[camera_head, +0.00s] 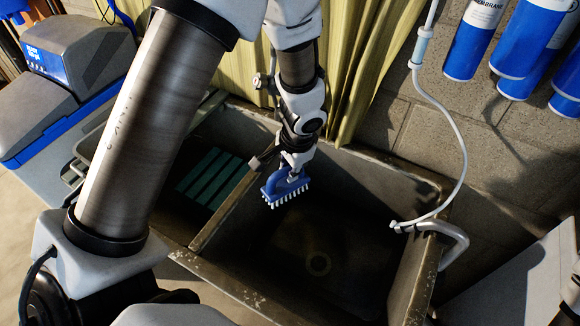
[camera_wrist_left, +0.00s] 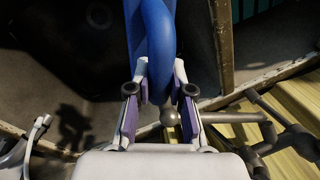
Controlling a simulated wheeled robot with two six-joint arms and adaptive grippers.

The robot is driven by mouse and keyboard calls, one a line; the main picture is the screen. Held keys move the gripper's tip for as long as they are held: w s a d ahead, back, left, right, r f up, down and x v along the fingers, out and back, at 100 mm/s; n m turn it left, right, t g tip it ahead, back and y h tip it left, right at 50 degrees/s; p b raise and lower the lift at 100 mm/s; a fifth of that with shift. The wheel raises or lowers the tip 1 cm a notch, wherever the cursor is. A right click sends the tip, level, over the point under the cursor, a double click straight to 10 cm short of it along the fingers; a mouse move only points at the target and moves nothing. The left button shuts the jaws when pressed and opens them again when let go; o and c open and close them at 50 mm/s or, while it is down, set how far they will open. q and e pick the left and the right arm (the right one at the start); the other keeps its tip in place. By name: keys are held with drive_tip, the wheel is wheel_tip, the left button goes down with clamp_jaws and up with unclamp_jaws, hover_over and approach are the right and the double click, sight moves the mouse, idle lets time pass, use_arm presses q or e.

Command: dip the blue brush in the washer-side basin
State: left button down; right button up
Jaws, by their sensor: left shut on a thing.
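My left gripper (camera_head: 294,168) is shut on the blue handle of a brush (camera_head: 283,190) with white bristles. The bristles face down, and the brush hangs over the right basin (camera_head: 345,185), close to its divider and back wall. I cannot tell how high it is above the basin floor. The right basin is dark inside, with a round drain (camera_head: 319,264). In the left wrist view, the blue handle (camera_wrist_left: 157,35) sits between the two fingers of the left gripper (camera_wrist_left: 162,85). My right gripper is not in view.
The left basin (camera_head: 228,140) holds a teal slatted piece (camera_head: 210,178). A white hose (camera_head: 464,150) hangs to the basin's right rim near a curved pipe (camera_head: 458,240). A pale boxy surface (camera_head: 520,285) stands right of the sink. A yellow curtain (camera_head: 355,75) hangs behind.

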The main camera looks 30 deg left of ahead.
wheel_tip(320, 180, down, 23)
drive_tip(key=b, duration=2.2)
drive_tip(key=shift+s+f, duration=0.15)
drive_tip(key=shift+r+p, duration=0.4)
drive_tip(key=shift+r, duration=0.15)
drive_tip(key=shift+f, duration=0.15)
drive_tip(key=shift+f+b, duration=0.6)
drive_tip(key=shift+b, duration=0.15)
